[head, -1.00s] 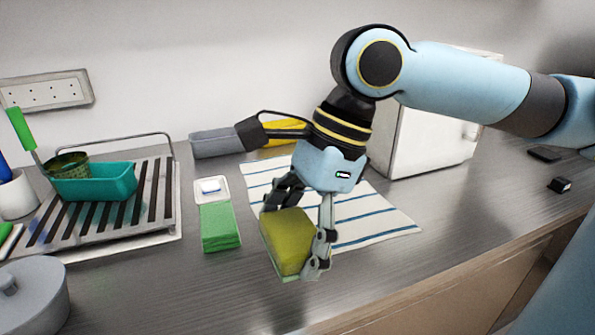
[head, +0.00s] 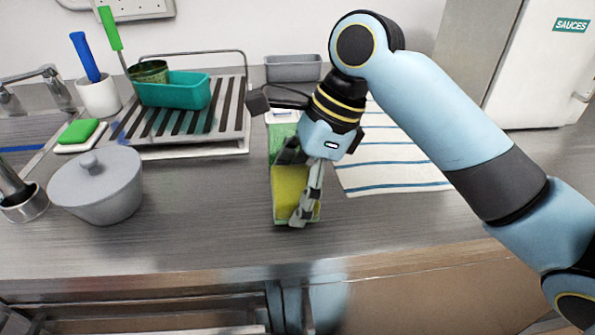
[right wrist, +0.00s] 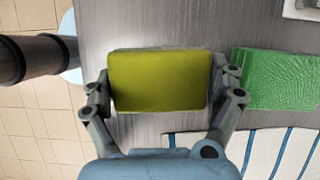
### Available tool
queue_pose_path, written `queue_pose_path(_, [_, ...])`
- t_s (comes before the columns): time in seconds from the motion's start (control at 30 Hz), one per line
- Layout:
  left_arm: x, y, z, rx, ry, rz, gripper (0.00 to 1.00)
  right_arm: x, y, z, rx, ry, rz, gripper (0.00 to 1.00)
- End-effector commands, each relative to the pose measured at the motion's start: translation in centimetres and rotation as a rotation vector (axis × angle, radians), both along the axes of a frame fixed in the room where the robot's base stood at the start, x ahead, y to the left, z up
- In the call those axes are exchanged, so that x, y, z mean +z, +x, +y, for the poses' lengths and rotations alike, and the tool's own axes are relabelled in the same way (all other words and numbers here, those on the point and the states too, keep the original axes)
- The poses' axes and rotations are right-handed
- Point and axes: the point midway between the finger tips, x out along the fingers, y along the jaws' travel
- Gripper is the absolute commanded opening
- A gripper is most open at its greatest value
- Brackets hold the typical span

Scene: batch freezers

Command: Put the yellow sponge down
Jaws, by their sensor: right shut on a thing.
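The yellow sponge (head: 287,188) has a thin green layer along its lower edge. My right gripper (head: 299,192) is shut on it, with one finger on each side. In the right wrist view the yellow sponge (right wrist: 158,81) lies flat between the fingers of my right gripper (right wrist: 161,80). It is low over the counter or touching it; I cannot tell which. A green sponge or cloth (head: 280,133) lies just behind it in the head view, and it also shows in the right wrist view (right wrist: 277,79). My left gripper is not in view.
A striped towel (head: 390,178) lies right of my gripper. A dish rack (head: 190,150) with a teal tub (head: 175,92) stands behind left. A grey lidded pot (head: 97,187) is at the left. Counter between pot and sponge is clear; its front edge is near.

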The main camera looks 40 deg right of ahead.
Motion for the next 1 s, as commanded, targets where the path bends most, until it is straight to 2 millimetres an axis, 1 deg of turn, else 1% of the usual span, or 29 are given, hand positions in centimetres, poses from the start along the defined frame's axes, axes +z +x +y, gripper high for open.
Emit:
queue_pose_path(0.23, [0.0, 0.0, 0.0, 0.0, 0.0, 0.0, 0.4, 0.0, 0.0, 0.0, 0.0, 0.001, 0.0, 0.39])
queue_pose_path(0.47, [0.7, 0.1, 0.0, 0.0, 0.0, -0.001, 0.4, -0.6, 0.0, 0.0, -0.001, 0.002, 0.0, 0.39])
queue_pose_path(0.5, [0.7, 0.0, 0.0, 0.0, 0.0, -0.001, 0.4, -0.7, 0.0, 0.0, -0.001, 0.002, 0.0, 0.91])
queue_pose_path(0.57, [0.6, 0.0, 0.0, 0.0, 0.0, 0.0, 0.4, -0.7, 0.0, 0.0, 0.0, 0.002, -0.001, 0.99])
queue_pose_path(0.87, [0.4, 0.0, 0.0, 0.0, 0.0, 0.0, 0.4, -0.8, 0.0, 0.0, 0.0, 0.001, -0.002, 1.0])
queue_pose_path(1.0, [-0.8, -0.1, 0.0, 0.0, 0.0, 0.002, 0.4, -0.9, 0.1, 0.0, -0.002, 0.001, -0.005, 1.0])
